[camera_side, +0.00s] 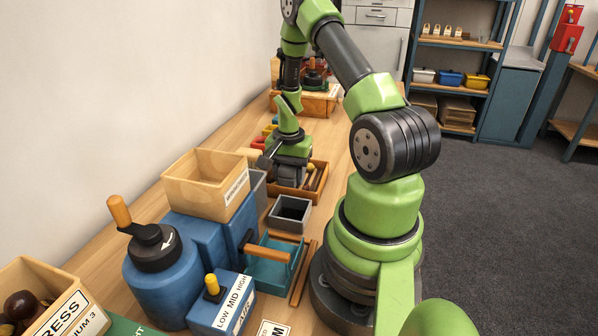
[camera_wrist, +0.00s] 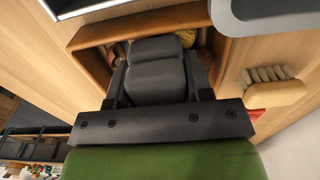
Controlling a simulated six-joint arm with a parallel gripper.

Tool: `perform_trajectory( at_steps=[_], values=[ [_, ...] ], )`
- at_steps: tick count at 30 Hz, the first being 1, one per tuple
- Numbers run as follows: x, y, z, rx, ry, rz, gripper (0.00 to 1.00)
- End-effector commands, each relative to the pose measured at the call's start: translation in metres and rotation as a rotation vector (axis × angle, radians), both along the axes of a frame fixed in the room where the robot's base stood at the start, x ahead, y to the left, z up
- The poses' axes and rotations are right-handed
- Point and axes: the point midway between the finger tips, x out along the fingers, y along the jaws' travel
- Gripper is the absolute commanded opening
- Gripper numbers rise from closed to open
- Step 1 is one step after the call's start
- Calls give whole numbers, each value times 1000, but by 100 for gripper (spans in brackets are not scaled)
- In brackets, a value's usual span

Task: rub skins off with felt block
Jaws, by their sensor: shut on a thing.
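My gripper (camera_side: 288,178) points down at the wooden tray (camera_side: 321,184) beyond the small grey bin. In the wrist view, the gripper (camera_wrist: 160,72) is shut on a dark grey block (camera_wrist: 155,52), which looks like the felt block. The block sits between the two fingers, over or inside the tray (camera_wrist: 90,37). I cannot tell whether it touches the tray floor. A yellowish piece (camera_wrist: 121,49) shows beside the block; the gripper and block hide most of the tray's inside. Dark brown round things, perhaps chestnuts (camera_side: 20,304), lie in a wooden box at the lower left. No loose skins are distinguishable.
A brush (camera_wrist: 272,88) lies right of the tray in the wrist view. The small grey bin (camera_side: 289,212), teal tray (camera_side: 270,268), light wooden box (camera_side: 205,183) and blue cranked machine (camera_side: 160,270) crowd the near bench. The wall borders the bench's left side.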

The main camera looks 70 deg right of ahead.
Motion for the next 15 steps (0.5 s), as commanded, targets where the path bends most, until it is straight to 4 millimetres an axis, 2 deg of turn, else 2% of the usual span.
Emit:
perform_trajectory(
  at_steps=[6, 15],
  values=[
    [21, 1, -1, 0, 0, 4, 6],
    [19, -28, 2, -1, -1, -2, 6]
  ],
)
